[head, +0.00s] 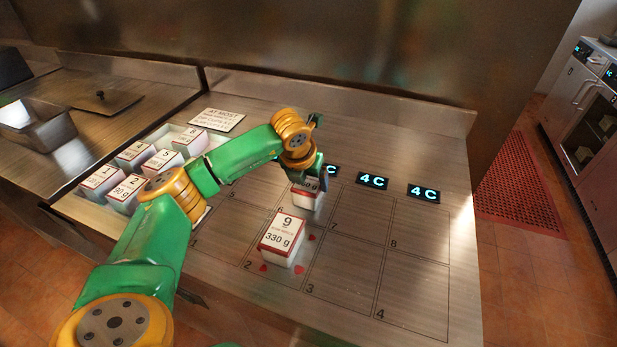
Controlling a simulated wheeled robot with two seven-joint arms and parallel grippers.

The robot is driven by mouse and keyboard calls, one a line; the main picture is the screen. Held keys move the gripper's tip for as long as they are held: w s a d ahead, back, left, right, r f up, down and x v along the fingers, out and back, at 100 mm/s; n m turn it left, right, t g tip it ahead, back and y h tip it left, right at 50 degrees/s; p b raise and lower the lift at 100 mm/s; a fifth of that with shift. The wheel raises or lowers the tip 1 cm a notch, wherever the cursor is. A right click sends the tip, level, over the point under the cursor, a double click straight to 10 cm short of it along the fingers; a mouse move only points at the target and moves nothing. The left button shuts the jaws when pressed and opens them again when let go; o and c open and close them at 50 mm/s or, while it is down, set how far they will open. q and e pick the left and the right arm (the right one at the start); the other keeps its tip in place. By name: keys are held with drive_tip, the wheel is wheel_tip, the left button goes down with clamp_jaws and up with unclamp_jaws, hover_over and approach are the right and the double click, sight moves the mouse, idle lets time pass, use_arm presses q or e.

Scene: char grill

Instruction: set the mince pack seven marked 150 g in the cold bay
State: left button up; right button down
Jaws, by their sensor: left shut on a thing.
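My left gripper (308,176) is shut on a white mince pack (303,200) with a red-edged label, near bays 6 and 7. The gripper covers the top of this label; only the end of a gram figure shows, so I cannot read its number or full weight. I cannot tell whether the pack touches the counter. Marked bays (412,268) cover the steel counter, with several lit 4C displays (372,181) behind them. My right gripper is not in view.
Pack 9, marked 330 g (283,240), stands around bay 2 with red marks beside it. A tray (62,207) at left holds several numbered packs. A sign (217,122) lies behind it. Bays 3, 4 and 8 are clear.

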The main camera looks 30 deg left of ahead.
use_arm(q)
drive_tip(key=o, duration=1.3)
drive_tip(key=shift+d+f, duration=0.1)
drive_tip(key=shift+f, duration=0.05)
drive_tip(key=shift+o, duration=1.2)
drive_tip(key=shift+r, duration=0.35)
drive_tip(key=shift+s+r, duration=0.15)
drive_tip(key=shift+r, duration=0.1)
drive_tip(key=b+v, duration=0.2)
drive_tip(key=v, duration=0.9)
drive_tip(key=shift+s+r, duration=0.1)
drive_tip(key=shift+r, duration=0.05)
